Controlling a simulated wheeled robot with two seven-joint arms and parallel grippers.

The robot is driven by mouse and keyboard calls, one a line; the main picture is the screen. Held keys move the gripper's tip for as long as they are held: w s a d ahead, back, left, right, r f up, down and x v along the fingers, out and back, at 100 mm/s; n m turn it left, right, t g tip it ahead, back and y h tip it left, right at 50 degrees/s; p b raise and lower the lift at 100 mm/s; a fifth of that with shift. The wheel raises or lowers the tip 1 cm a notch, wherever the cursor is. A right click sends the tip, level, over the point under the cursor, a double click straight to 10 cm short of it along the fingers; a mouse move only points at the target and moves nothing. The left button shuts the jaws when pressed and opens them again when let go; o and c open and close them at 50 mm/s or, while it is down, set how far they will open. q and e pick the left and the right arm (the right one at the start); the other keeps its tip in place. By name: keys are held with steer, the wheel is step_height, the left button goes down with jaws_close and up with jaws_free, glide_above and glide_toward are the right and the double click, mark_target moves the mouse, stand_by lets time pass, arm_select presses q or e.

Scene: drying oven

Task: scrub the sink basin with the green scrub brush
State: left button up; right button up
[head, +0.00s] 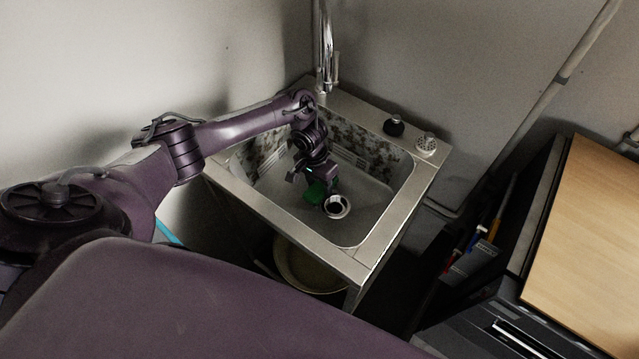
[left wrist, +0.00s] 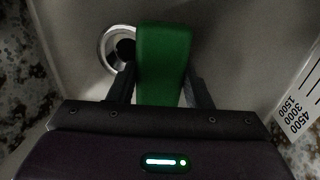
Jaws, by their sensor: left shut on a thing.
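The metal sink basin (head: 368,211) has dark mottled stains on its walls and a round drain (head: 336,206) in its floor. My left gripper (head: 318,182) reaches down inside the basin and is shut on the green scrub brush (head: 315,193), beside the drain. In the left wrist view the green brush (left wrist: 163,62) stands between the two fingers of my left gripper (left wrist: 161,88). The drain (left wrist: 117,46) shows just left of it. The brush's bristles are hidden, so I cannot tell whether they touch the floor. My right gripper is not in view.
A chrome faucet (head: 325,50) rises behind the sink. A black knob-like item (head: 394,126) and a white perforated piece (head: 426,144) sit on the right rim. A round bucket (head: 308,268) stands below. A wood-topped cabinet (head: 585,250) is at the right.

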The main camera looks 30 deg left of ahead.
arm_select(q)
steer(key=shift+f+b, duration=0.35)
steer(key=shift+f, duration=0.25)
stand_by(0.3)
